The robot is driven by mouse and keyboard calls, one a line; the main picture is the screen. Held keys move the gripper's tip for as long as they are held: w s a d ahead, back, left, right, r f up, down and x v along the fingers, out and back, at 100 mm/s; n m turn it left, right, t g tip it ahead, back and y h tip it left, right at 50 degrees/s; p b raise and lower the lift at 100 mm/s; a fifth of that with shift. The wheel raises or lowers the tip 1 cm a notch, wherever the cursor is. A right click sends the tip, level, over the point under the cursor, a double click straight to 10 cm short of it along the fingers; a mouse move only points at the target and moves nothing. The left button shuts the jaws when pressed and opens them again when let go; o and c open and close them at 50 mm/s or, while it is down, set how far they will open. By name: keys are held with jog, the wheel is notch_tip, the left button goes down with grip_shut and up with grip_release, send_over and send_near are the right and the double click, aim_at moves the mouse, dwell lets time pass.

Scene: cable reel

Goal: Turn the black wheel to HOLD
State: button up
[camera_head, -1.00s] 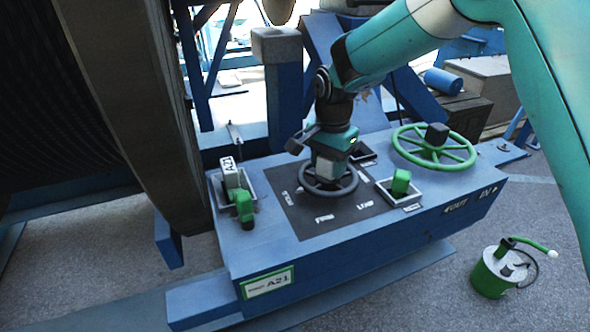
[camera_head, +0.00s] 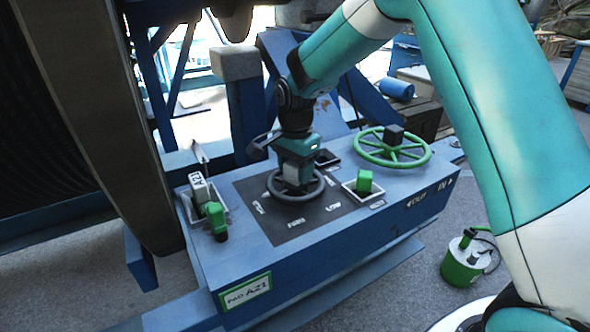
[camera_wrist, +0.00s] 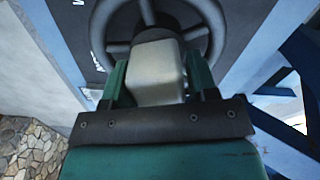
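The black wheel (camera_head: 318,187) lies flat on a dark panel (camera_head: 253,222) on top of the blue console. It has a pale block-shaped hub (camera_wrist: 155,72). My gripper (camera_head: 294,160) is over the wheel, pointing down. In the wrist view the teal fingers of my gripper (camera_wrist: 157,85) stand on both sides of the hub and appear to press against it. The wheel's dark rim and spokes (camera_wrist: 213,35) show beyond the hub. The wheel's pointer cannot be told.
A green handwheel (camera_head: 415,160) stands to the right. A green switch (camera_head: 364,182) is right of the panel, and a green lever (camera_head: 214,218) is to its left. A large dark reel (camera_head: 95,130) rises at left. A green canister (camera_head: 463,262) stands on the floor.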

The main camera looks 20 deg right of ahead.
jog(key=shift+o, duration=1.3)
jog(key=shift+s, duration=0.1)
notch_tip(320, 180, up, 18)
jog(key=b, duration=0.2)
jog(key=shift+f+b, duration=0.25)
jog(key=shift+b, duration=0.1)
